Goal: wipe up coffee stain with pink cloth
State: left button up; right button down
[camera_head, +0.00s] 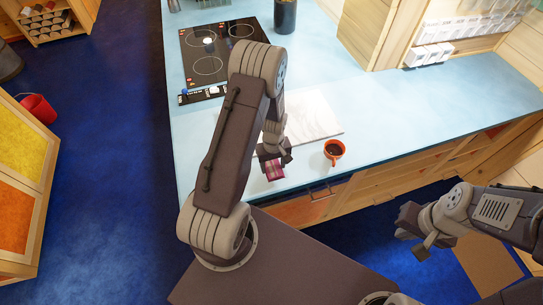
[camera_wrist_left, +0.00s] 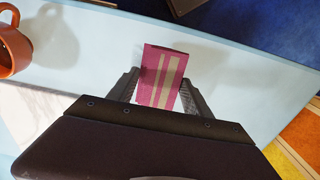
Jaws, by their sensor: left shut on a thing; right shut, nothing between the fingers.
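My left gripper (camera_head: 273,155) is shut on the pink cloth (camera_head: 274,171), over the counter near its front edge. In the left wrist view, the cloth (camera_wrist_left: 154,84) is pink with pale stripes and stands out between the two fingers. I cannot tell if it touches the counter. An orange cup (camera_head: 333,151) with dark liquid stands upright to the right of the gripper; it also shows at the left wrist view's upper left (camera_wrist_left: 8,50). I make out no coffee stain; my left arm hides part of the counter. My right gripper (camera_head: 412,229) is shut and empty, off the counter's front.
The light blue counter (camera_head: 400,125) holds a pale marble board (camera_head: 313,119) behind the cup and a black cooktop (camera_head: 215,52) further back. A dark canister (camera_head: 285,15) stands behind. Wooden drawers (camera_head: 385,182) line the counter's front. The counter right of the cup is clear.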

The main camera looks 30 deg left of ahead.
pick_arm(q)
jog(key=shift+w+d+r+p, duration=0.15)
jog(key=shift+r+p, duration=0.15)
jog(key=shift+r, duration=0.25)
jog(key=shift+w+d+r+p, duration=0.1)
jog(key=shift+r+p, duration=0.2)
jog(key=shift+r, duration=0.2)
jog(key=shift+r+p, duration=0.35)
jog(key=shift+r, duration=0.05)
jog(key=shift+s+a+r+p, duration=0.15)
jog(key=shift+a+r+p, duration=0.05)
jog(key=shift+r+p, duration=0.7)
jog(key=shift+d+r, duration=0.1)
jog(key=shift+r, duration=0.2)
jog(key=shift+f, duration=0.1)
